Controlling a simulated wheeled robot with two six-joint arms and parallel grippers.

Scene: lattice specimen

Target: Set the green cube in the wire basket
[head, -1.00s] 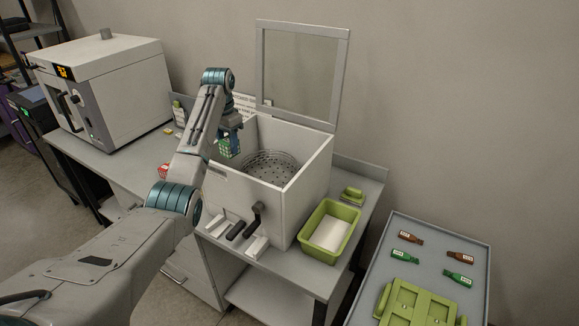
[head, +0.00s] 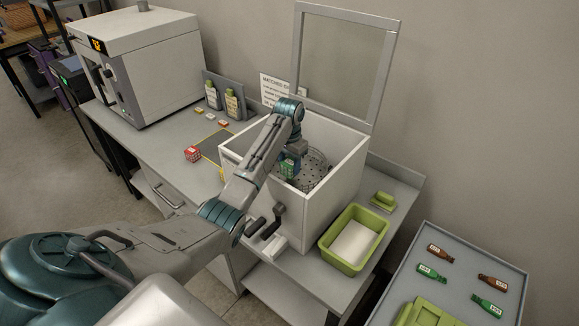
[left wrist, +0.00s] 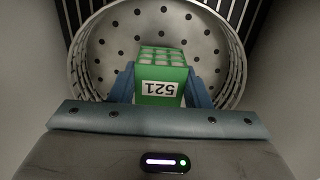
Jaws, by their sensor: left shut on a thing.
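The green lattice cube (head: 288,169) is held by my left gripper (head: 291,160) inside the open white chamber. The round perforated wire basket (head: 317,172) is in the chamber. In the left wrist view the basket (left wrist: 228,62) lies beyond the cube, with its floor showing around it. I cannot tell whether the cube touches the basket. My right gripper is not in view.
The chamber's white walls (head: 338,182) surround the basket, and its framed lid (head: 345,60) stands open behind. A red cube (head: 192,153) sits on the bench left of the chamber. A green tray (head: 328,253) stands to its right.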

